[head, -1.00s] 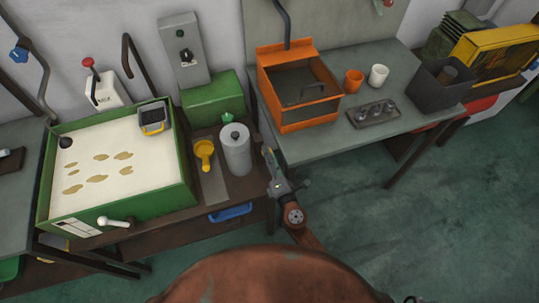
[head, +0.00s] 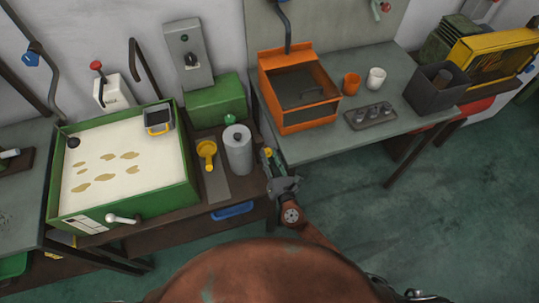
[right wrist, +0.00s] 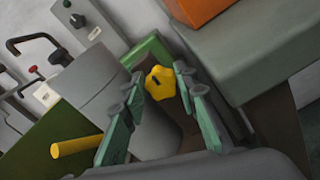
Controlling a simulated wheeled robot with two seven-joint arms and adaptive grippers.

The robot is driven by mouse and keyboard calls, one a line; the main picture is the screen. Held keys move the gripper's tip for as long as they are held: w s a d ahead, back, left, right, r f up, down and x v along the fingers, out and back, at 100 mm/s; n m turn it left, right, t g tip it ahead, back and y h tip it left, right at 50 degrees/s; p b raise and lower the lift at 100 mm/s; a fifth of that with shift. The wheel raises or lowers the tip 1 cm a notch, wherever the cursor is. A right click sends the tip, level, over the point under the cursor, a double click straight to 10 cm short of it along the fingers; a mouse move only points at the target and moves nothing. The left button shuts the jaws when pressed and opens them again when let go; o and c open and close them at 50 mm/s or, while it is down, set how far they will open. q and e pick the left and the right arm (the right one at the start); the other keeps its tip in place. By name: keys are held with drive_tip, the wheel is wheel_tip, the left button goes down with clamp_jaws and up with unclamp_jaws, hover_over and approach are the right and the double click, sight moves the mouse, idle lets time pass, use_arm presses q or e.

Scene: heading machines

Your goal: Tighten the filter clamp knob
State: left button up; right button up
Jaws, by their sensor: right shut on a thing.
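The yellow lobed knob (right wrist: 159,83) with a dark mark on its face sits between the fingertips of my right gripper (right wrist: 165,90) in the right wrist view. In the head view, a yellow bit of the knob (head: 267,153) shows at the tip of my right gripper (head: 274,165), just right of the grey filter canister (head: 237,150). My right gripper is shut on the knob. How the knob is mounted is hidden by the fingers. My left gripper is out of view.
An orange box (head: 310,118), a dark tray (head: 370,116) and a dark bin (head: 430,95) stand on the right bench. The floor at right is clear.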

drive_tip(key=shift+s+f, duration=0.1)
drive_tip(key=shift+f, duration=0.05)
idle(0.3)
drive_tip(key=o, duration=0.9)
drive_tip(key=v, duration=1.2)
